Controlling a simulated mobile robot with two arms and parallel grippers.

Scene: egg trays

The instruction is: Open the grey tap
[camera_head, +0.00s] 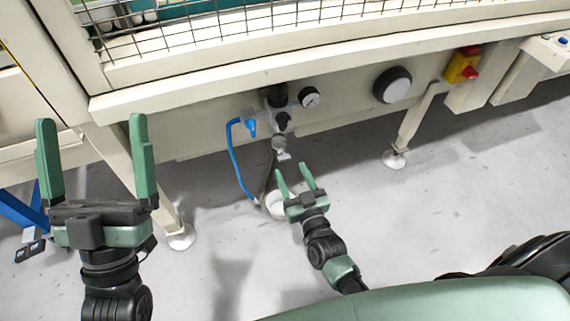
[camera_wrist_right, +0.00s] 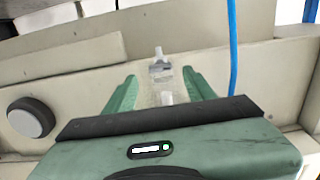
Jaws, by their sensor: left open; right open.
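The grey tap (camera_head: 284,156) is small and sits below the dark filter unit (camera_head: 277,96) under the machine's front beam. In the right wrist view a pale grey piece that looks like the tap (camera_wrist_right: 160,66) is beyond my fingers, between their tips; its lower part is blurred. My right gripper (camera_head: 294,173) is open and empty, its fingertips just below and close to the tap in the head view. I cannot tell whether they touch. My left gripper (camera_head: 92,122) is open and empty at the left, well away from the tap.
A blue valve (camera_head: 251,126) with a blue hose (camera_head: 234,165) lies left of the tap. A gauge (camera_head: 309,97), a black round knob (camera_head: 392,85) and a red-yellow switch (camera_head: 463,66) are to the right.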

